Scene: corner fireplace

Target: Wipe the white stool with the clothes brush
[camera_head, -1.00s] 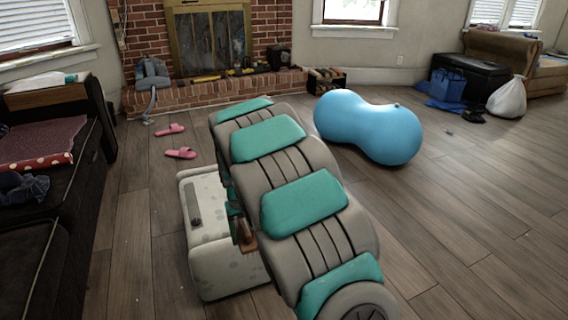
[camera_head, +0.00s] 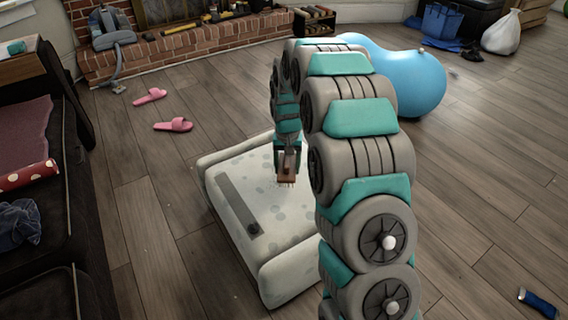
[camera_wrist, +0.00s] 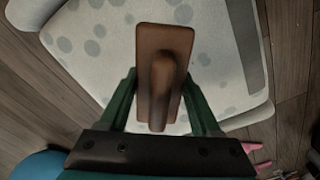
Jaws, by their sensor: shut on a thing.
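The white stool (camera_head: 265,262), pale with grey spots, stands low on the floor in the middle of the head view; my arm hides part of its right side. A straight dark grey strip (camera_head: 238,204) lies along the left part of its top. My gripper (camera_head: 288,160) is shut on the wooden handle of the brown clothes brush (camera_head: 287,179), bristles down, over the stool top, right of the strip. I cannot tell whether the bristles touch. In the wrist view the brush (camera_wrist: 165,45) shows from above, with the stool (camera_wrist: 95,45) below and the strip (camera_wrist: 244,40) to the right.
Pink slippers (camera_head: 173,125) lie on the floor behind the stool. A blue peanut-shaped ball (camera_head: 420,85) is behind my arm. A dark sofa (camera_head: 60,260) stands at the left. A small can (camera_head: 538,303) lies at lower right. Floor on the right is mostly clear.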

